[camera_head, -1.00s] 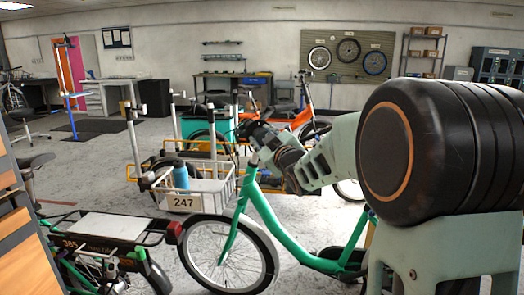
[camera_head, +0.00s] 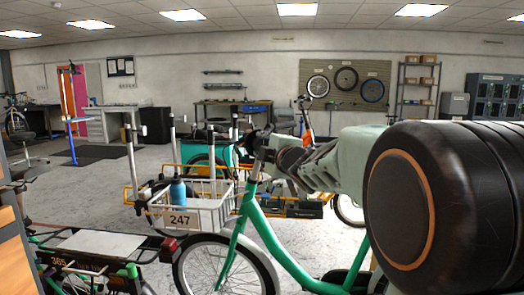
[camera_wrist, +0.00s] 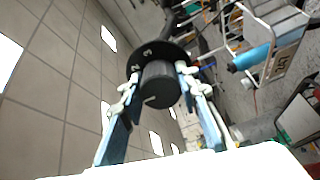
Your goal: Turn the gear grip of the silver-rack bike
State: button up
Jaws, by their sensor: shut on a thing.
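The gear grip (camera_wrist: 160,86) is a black cylinder at the end of a handlebar, with a white mark on its end face. Behind it a black dial disc (camera_wrist: 150,55) shows the numbers 2 and 3. My gripper (camera_wrist: 159,88) is shut on the grip, one finger on each side. In the head view my gripper (camera_head: 270,148) is at the handlebar of the green bike (camera_head: 268,228), partly hidden by my arm. The bike carries a silver-white front rack (camera_head: 208,218) with a 247 plate and a blue bottle (camera_head: 178,191).
Another bike with a flat rack (camera_head: 92,243) and a 365 plate stands at the lower left. A bike with a yellow frame (camera_head: 290,207) stands close behind the handlebar. Open floor (camera_head: 90,190) lies at the left. Benches and shelves line the back wall.

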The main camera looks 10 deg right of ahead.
dwell(0.5)
jog(key=o, duration=1.2)
jog(key=shift+c, duration=0.2)
jog(key=shift+s, duration=0.15)
jog(key=s+d, duration=0.1)
jog(key=s, duration=0.6)
jog(key=shift+d+r, duration=0.15)
jog(key=shift+r, duration=0.1)
